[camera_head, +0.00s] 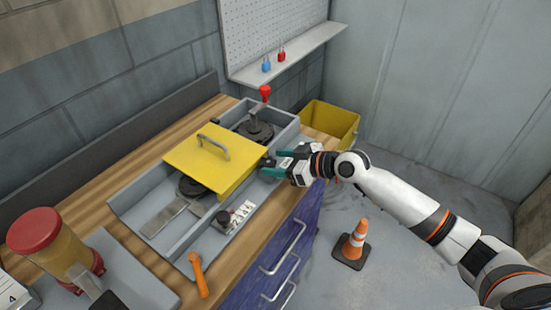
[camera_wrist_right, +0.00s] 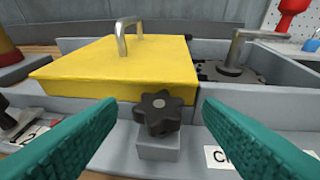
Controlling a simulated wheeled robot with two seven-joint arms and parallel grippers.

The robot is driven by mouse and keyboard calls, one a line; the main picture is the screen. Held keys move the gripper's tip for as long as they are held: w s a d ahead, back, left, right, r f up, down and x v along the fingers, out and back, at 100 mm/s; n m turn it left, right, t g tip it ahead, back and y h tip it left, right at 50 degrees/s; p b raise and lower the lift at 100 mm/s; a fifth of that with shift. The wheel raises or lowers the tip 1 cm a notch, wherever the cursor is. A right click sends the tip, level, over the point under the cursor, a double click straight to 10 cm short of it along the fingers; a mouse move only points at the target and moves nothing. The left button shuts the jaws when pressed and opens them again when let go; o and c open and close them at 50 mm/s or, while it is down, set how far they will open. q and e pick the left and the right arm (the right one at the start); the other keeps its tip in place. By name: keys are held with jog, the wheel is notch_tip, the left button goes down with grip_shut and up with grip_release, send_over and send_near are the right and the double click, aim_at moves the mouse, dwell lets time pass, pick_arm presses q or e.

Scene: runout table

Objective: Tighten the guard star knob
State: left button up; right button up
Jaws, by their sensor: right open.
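The black guard star knob (camera_wrist_right: 159,112) sits at the front edge of the yellow guard (camera_wrist_right: 125,60), above a small grey block (camera_wrist_right: 158,148). In the wrist view it lies between my right gripper's two teal fingers, with a gap on each side. My right gripper (camera_head: 268,163) is open at the guard's right front corner in the head view, its fingers pointing left. The yellow guard (camera_head: 208,170) lies flat over the grey tray, its metal handle (camera_head: 213,141) on top. My left gripper is not in view.
The grey tray (camera_head: 125,208) holds metal parts and a red-topped lever (camera_head: 265,93). An orange-handled tool (camera_head: 199,275) lies near the table's front edge. A yellow bin (camera_head: 330,120) stands behind my right gripper, and an orange cone (camera_head: 354,243) is on the floor.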

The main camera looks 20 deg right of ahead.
jog(key=shift+w+a+f, duration=0.25)
jog(key=shift+w+a, duration=0.15)
jog(key=c, duration=1)
jog(key=shift+o, duration=0.2)
jog(key=m+t+h+p, duration=0.1)
jog(key=p, duration=0.4)
jog(key=m+t+h+p, duration=0.1)
jog(key=m+h+p, duration=0.1)
jog(key=p, duration=0.2)
jog(key=r+m+h+p, duration=0.1)
jog(key=p, duration=0.4)
jog(key=shift+s+a+t+p, duration=0.15)
jog(key=shift+a+t+p, duration=0.2)
jog(key=shift+t, duration=0.05)
jog(key=shift+f+m+h, duration=0.15)
jog(key=shift+m+h, duration=0.15)
jog(key=shift+m, duration=0.1)
jog(key=shift+f+p, duration=0.2)
jog(key=shift+p, duration=0.1)
jog(key=o, duration=1)
jog(key=shift+s+f, duration=0.1)
jog(key=shift+c, duration=0.2)
